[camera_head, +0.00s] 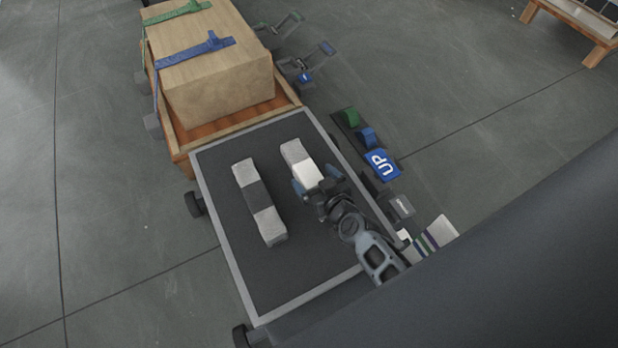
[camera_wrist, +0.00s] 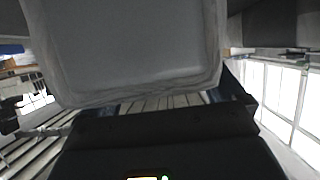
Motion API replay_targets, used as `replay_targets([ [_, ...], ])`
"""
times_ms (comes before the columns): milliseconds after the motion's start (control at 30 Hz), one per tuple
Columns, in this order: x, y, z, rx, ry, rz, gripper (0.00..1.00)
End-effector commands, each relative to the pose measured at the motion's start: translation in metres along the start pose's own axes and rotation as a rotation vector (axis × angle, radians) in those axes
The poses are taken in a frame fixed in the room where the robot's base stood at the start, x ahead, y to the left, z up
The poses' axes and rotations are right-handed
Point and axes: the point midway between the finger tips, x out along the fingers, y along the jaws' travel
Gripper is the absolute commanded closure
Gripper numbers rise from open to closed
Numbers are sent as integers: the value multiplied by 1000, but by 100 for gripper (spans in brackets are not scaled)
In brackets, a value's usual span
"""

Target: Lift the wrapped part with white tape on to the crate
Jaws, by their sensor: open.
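The wrapped part with white tape (camera_head: 308,176) lies on the dark cart top (camera_head: 220,270), grey at its far end and white nearer my gripper; its near end is hidden. My open gripper (camera_head: 317,183) is at this part, with blue fingertips at its sides. In the wrist view a pale wrapped face (camera_wrist: 130,45) fills the upper middle, very close to the fingers (camera_wrist: 170,100). I cannot tell whether they touch it. A second wrapped part (camera_head: 259,200), grey with a dark middle band, lies to the left. A wooden crate (camera_head: 184,150) holding a big tan box (camera_head: 215,75) stands beyond the cart top.
Green (camera_head: 178,12) and blue (camera_head: 195,50) straps cross the box. Beside the cart top's right edge are green (camera_head: 351,117) and blue (camera_head: 368,136) pieces and a blue "UP" plate (camera_head: 382,164). The cart top's left and near parts are bare.

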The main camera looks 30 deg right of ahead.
Motion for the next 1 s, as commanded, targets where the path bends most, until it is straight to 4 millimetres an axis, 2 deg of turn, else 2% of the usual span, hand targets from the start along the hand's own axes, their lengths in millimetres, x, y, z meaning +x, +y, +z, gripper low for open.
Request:
replay_targets([
  [33, 9, 0, 1, 0, 1, -1, 4],
  [133, 18, 0, 1, -1, 0, -1, 4],
  [433, 21, 0, 1, 0, -1, -1, 4],
  [1000, 21, 0, 1, 0, -1, -1, 59],
])
